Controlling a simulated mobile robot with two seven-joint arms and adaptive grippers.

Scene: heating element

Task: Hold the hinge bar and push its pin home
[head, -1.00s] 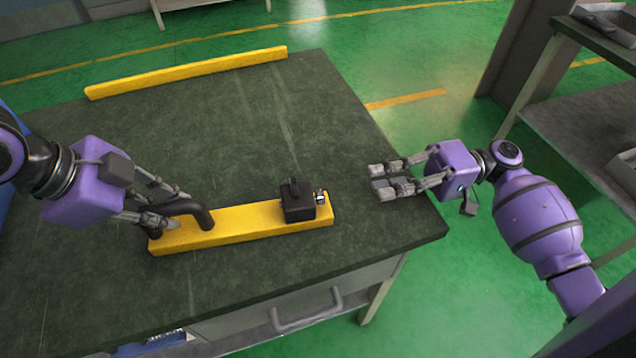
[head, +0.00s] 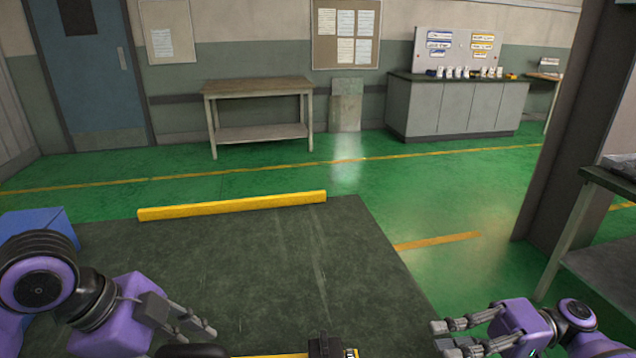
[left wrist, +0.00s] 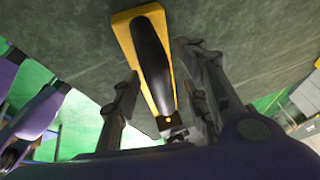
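The yellow hinge bar (head: 275,355) lies along the bottom edge of the head view, mostly cut off. Its black handle (head: 192,351) is at the left and its black block (head: 325,347) at the right. A small metallic piece, possibly the pin (head: 352,353), shows beside the block. My left gripper (head: 196,332) is at the handle. In the left wrist view the bar (left wrist: 122,27) and handle (left wrist: 150,65) lie between its open fingers, with gaps on both sides. My right gripper (head: 442,335) is open and empty, right of the bar's block end.
The dark bench top (head: 260,260) is clear beyond the bar, up to a yellow strip (head: 235,205) at its far edge. Green floor lies right of the bench. A shelf unit (head: 605,220) stands at the far right. A wooden table (head: 258,88) and cabinets (head: 455,105) are far back.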

